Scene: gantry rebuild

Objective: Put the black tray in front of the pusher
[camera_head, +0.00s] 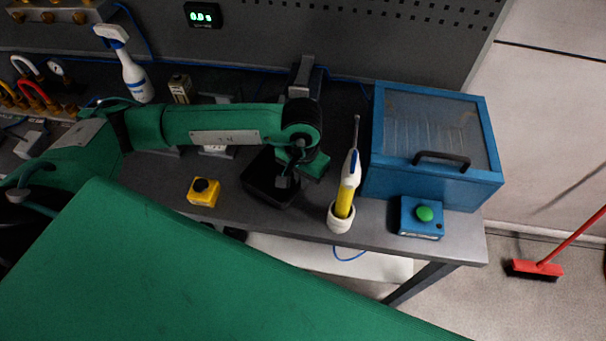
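The black tray (262,186) sits on the dark grey bench, left of the yellow-handled tool in its white cup. My green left arm reaches in from the left, and its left gripper (284,181) points down at the tray's right part. The arm hides some of the tray. The fingers are small and dark against the tray, so I cannot tell whether they grip its wall. A grey block-like device (303,75) at the back of the bench may be the pusher; my arm partly covers the area before it. My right gripper is not in view.
The yellow-handled tool (347,190) stands upright in a white cup (340,217). A blue box with a clear lid (430,180) and a blue green-button box (420,230) stand right. A spray bottle (133,78) stands back left.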

